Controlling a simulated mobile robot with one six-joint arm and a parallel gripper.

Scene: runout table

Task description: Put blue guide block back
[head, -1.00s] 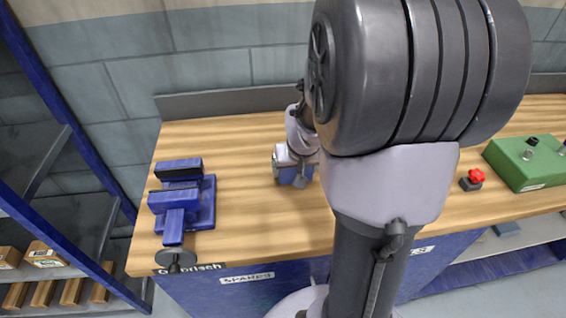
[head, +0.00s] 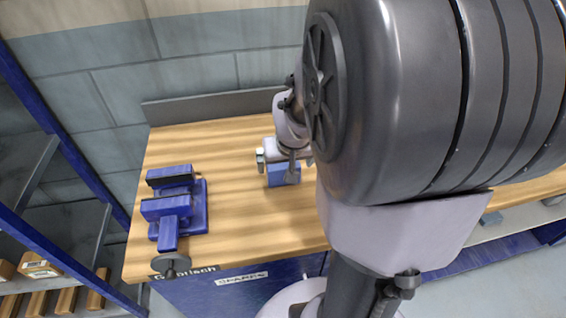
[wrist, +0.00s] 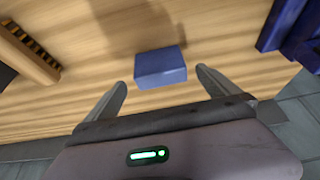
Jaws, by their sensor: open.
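The blue guide block (wrist: 160,68) sits on the wooden workbench. In the wrist view it lies just beyond and between my fingertips, with a gap to each finger. My gripper (wrist: 161,76) is open and empty. In the head view, my gripper (head: 284,166) is above the block (head: 281,175) and partly covers it. Whether the fingertips are level with the block cannot be told.
A blue vise (head: 176,206) stands left of the block, and also shows in the wrist view (wrist: 290,35). A brown wooden piece with dark slots (wrist: 30,50) is at the wrist view's left. Bare bench (head: 232,215) lies between vise and block. A shelf (head: 70,235) stands at left.

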